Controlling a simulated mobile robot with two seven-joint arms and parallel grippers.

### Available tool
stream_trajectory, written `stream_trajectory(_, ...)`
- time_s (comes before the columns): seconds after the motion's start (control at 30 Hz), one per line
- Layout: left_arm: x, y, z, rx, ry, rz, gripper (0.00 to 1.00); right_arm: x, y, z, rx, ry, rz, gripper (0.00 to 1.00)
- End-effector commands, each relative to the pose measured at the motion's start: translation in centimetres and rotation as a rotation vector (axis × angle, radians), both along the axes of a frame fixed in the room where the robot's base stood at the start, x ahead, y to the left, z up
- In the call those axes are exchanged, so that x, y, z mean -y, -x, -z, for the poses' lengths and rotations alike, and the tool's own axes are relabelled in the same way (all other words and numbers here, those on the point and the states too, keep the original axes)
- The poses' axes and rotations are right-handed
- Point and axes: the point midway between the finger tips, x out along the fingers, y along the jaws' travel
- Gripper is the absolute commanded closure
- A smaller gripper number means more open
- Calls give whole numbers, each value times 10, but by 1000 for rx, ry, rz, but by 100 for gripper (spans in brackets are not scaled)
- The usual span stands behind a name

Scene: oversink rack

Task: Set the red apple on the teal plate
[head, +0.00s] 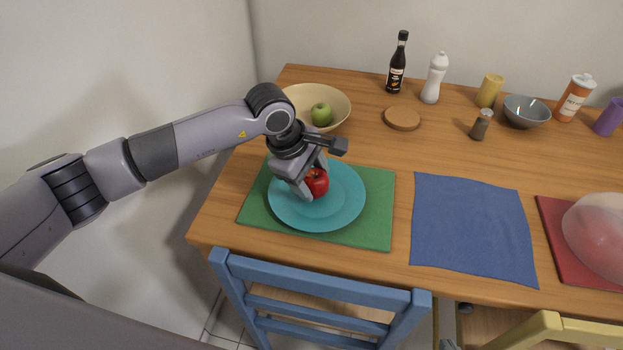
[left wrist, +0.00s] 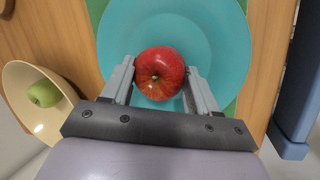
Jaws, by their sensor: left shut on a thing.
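The red apple (head: 317,182) is at the middle of the teal plate (head: 340,211) in the head view. The plate lies on a green placemat (head: 378,222). My left gripper (head: 309,184) is shut on the apple, with a finger on each side of it; this also shows in the left wrist view (left wrist: 160,84), where the apple (left wrist: 165,68) is in front of the plate (left wrist: 220,40). I cannot tell whether the apple touches the plate.
A beige bowl (head: 336,97) with a green apple (head: 321,114) stands behind the plate. A blue cloth (head: 472,228) lies to the right. Bottles, a grey bowl (head: 526,111) and other items line the back. A blue chair (head: 318,285) stands at the front edge.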

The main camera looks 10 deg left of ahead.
Motion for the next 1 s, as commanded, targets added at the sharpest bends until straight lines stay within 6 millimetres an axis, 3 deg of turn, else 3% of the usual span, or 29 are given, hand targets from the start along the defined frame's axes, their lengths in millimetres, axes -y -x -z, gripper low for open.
stream_trajectory(0.1,0,0,11,1,-1,0,72,0,0,0,0,1,-1,100)
stream_trajectory(0.43,0,0,16,2,0,0,72,0,0,6,-2,0,1,100)
stream_trajectory(0.47,0,0,14,1,-1,0,34,0,0,5,-4,0,1,100)
stream_trajectory(0.5,0,0,14,1,-1,0,30,0,1,4,-6,0,1,100)
stream_trajectory(0.83,0,1,10,-2,-2,0,30,0,0,-1,-3,-1,0,100)
stream_trajectory(1.0,-8,5,-13,5,-1,1,30,0,0,0,2,-1,-1,100)
